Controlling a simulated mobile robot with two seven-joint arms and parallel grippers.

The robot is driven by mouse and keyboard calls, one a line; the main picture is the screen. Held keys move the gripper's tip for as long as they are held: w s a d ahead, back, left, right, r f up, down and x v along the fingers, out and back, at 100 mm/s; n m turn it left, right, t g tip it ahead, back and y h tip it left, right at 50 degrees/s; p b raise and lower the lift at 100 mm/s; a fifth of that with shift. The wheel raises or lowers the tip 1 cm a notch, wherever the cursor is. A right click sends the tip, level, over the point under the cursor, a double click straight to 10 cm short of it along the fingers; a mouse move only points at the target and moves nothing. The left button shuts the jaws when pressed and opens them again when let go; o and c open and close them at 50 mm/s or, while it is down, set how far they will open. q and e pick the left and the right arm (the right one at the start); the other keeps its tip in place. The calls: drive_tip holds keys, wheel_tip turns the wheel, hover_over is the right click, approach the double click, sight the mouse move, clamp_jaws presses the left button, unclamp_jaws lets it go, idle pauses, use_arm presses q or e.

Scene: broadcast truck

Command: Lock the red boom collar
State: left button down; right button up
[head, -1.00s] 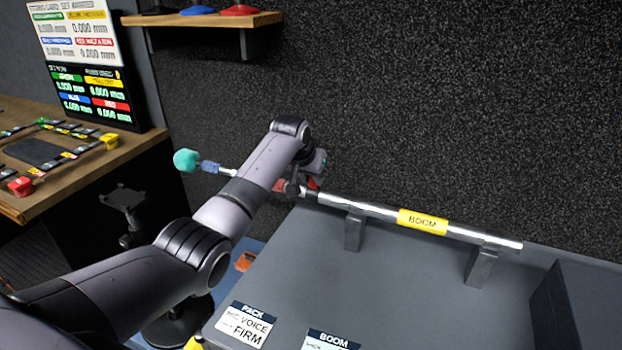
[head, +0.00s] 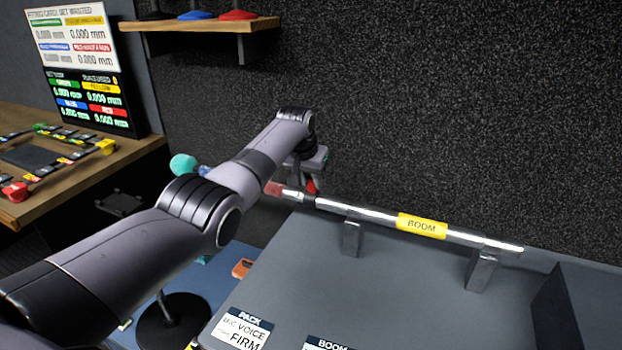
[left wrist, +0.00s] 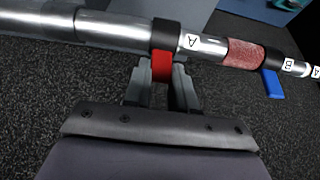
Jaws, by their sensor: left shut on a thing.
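The silver boom (head: 365,215) with a yellow BOOM label lies level on two grey posts. In the left wrist view it is a silver tube (left wrist: 118,30) crossing the top. The red boom collar is a black ring with a red lever (left wrist: 162,68), hanging down toward my gripper beside a section marked A. My left gripper (left wrist: 162,84) is shut on this red lever, one finger on each side. In the head view my left gripper (head: 309,176) is at the boom's left part, mostly hidden by my wrist. My right gripper is not in view.
A collar with a blue lever (left wrist: 272,84) sits further along, past a reddish grip section. A teal ball (head: 183,164) is at the boom's far left end. A dark carpeted wall (head: 450,100) rises behind. A wooden desk (head: 90,165) with a screen (head: 90,100) stands left.

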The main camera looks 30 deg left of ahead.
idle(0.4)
use_arm(q)
drive_tip(key=c, duration=0.9)
unclamp_jaws()
drive_tip(key=shift+f, duration=0.1)
drive_tip(key=shift+p+v, duration=0.4)
drive_tip(key=shift+v, duration=3.2)
drive_tip(key=shift+s+f, duration=0.1)
